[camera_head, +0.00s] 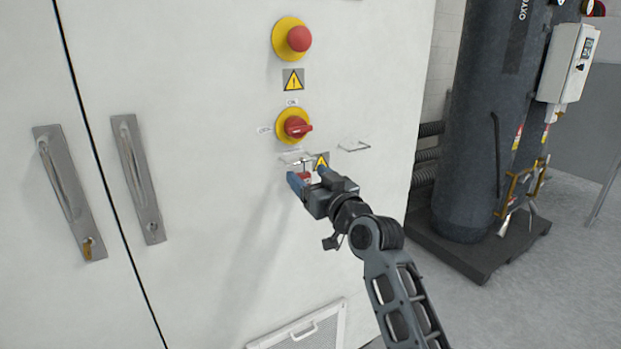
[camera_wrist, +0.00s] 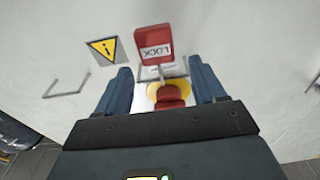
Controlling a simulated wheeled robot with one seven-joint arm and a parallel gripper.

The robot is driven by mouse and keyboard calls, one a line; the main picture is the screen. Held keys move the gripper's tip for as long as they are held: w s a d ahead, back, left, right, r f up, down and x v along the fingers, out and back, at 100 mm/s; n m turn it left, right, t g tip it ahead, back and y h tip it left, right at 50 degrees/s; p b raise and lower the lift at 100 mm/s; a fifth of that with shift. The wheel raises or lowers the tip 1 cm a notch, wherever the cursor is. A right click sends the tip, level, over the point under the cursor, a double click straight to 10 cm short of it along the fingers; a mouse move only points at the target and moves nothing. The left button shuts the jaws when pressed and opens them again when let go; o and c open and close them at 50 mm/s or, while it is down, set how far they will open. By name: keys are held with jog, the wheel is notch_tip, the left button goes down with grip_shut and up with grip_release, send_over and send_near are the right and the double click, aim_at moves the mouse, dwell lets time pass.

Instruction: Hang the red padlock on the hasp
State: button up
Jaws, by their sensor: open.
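The red padlock (camera_head: 305,177) is in front of the white cabinet door, below the red rotary switch (camera_head: 295,127). In the wrist view the padlock (camera_wrist: 153,41), marked LOCK, appears upside down, with its thin shackle at the wire hasp (camera_wrist: 172,71). In the head view the hasp (camera_head: 295,157) is just above the padlock; I cannot tell whether the shackle passes through it. My gripper (camera_head: 312,173) is open. Its blue fingers (camera_wrist: 160,66) are on either side of the padlock area, with visible gaps and nothing clamped.
A second wire bracket (camera_head: 353,146) sticks out to the right. A yellow warning label (camera_head: 321,160) is near my fingers. The emergency stop (camera_head: 297,39) is higher up. Door handles (camera_head: 138,180) are at left; a dark tank (camera_head: 487,120) stands at right.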

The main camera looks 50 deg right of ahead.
jog(key=shift+s+a+f, duration=0.15)
jog(key=shift+s+f, duration=0.05)
jog(key=shift+s, duration=0.25)
jog(key=b+v, duration=0.1)
jog(key=v, duration=0.5)
jog(key=shift+s+b, duration=0.3)
jog(key=shift+s, duration=0.1)
jog(key=shift+a, duration=0.15)
jog(key=s+a+f+n+g+y, duration=0.1)
jog(key=s+a+f+g+y, duration=0.1)
jog(key=s+a+f, duration=1.1)
jog(key=s+a+n+y, duration=0.1)
jog(key=s+a, duration=0.3)
jog(key=s, duration=0.7)
jog(key=s+a+n+g+y, duration=0.1)
jog(key=s+a, duration=0.4)
jog(key=s, duration=0.7)
jog(key=shift+a+g+y, duration=0.2)
jog(key=shift+g+y, duration=0.1)
jog(key=shift+y, duration=0.3)
jog(key=shift+r, duration=0.15)
